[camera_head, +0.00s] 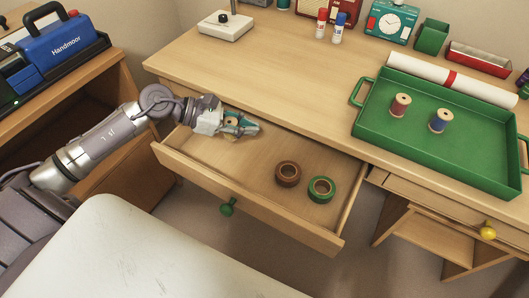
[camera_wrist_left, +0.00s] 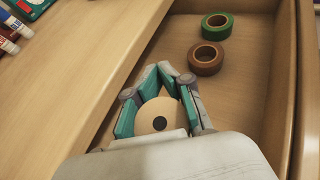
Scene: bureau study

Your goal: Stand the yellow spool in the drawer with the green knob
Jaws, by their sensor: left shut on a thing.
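The drawer with the green knob (camera_head: 227,207) is pulled open; its bare floor (camera_head: 240,160) shows in the head view, and in the wrist view (camera_wrist_left: 245,98). My left gripper (camera_head: 243,126) is over the drawer's back left part. In the wrist view its teal-padded fingers (camera_wrist_left: 168,82) are shut around the spool, whose pale round end (camera_wrist_left: 158,112) with a dark hole faces the camera. Only a little yellow of the spool (camera_head: 231,135) shows between the fingers in the head view. I cannot tell whether it touches the drawer floor. My right gripper is out of view.
A brown tape roll (camera_head: 288,173) and a green tape roll (camera_head: 321,189) lie in the drawer's right part. A green tray (camera_head: 465,160) on the desk holds two spools. A drawer with a yellow knob (camera_head: 488,233) is at right. The drawer's middle is clear.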

